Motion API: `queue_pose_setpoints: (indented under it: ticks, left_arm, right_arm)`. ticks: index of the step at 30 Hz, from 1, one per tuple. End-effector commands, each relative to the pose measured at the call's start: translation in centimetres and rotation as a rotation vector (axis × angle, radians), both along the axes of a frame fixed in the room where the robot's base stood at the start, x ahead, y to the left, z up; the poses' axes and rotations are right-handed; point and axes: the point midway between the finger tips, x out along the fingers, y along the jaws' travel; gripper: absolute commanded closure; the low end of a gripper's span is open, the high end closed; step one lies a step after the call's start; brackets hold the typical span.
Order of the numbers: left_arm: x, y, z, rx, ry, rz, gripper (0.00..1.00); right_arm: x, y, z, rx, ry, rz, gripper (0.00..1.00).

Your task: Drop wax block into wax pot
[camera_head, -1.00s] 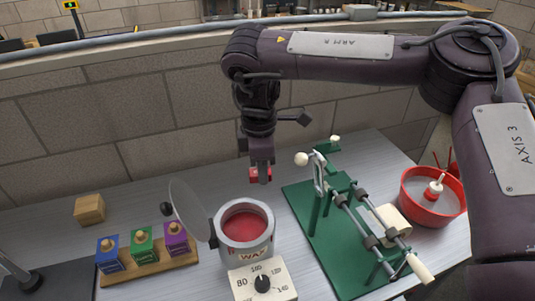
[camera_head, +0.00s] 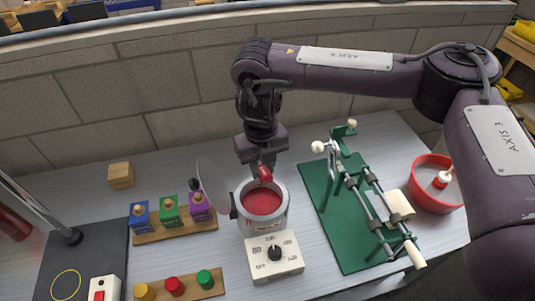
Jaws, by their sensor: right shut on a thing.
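The wax pot (camera_head: 243,222) is a pale metal pot with red wax inside and a dial box at its front. Its round lid (camera_head: 214,180) stands open on the left side. My right gripper (camera_head: 262,168) is shut on a small red wax block (camera_head: 265,174). It holds the block above the back part of the pot's opening. The block looks tilted, and I cannot tell exactly how high it is above the rim. My left gripper is not in view.
A wooden rack with blue, green and purple boxes (camera_head: 169,211) stands left of the pot. A green bench device (camera_head: 322,215) and a red bowl (camera_head: 418,204) stand to the right. A wooden block (camera_head: 120,175) lies back left. Coloured knobs on a board (camera_head: 205,293) are in front.

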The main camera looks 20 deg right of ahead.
Motion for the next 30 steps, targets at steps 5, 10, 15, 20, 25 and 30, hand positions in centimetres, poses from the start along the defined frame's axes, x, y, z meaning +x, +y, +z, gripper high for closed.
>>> queue_pose_setpoints:
  ticks: [5, 10, 15, 20, 25, 30]
  left_arm:
    - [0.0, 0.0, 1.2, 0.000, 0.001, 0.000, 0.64]
    - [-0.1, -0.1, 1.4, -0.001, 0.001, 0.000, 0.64]
    - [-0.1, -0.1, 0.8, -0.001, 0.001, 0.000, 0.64]
    - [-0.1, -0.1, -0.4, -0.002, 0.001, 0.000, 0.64]
    - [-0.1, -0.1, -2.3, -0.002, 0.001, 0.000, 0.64]
    - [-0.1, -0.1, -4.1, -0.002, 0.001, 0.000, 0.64]
  right_arm:
    - [-0.5, 0.6, 0.1, 0.008, 0.002, 0.235, 0.95]
    - [-0.6, 0.9, -0.1, 0.011, -0.001, 0.346, 0.95]
    - [-0.6, 0.9, -0.7, 0.012, -0.002, 0.368, 0.95]
    - [-0.6, 0.9, -2.0, 0.011, -0.001, 0.366, 0.95]
    - [-0.6, 0.9, -3.9, 0.011, -0.001, 0.364, 0.95]
    - [-0.6, 0.9, -5.7, 0.010, -0.001, 0.363, 0.95]
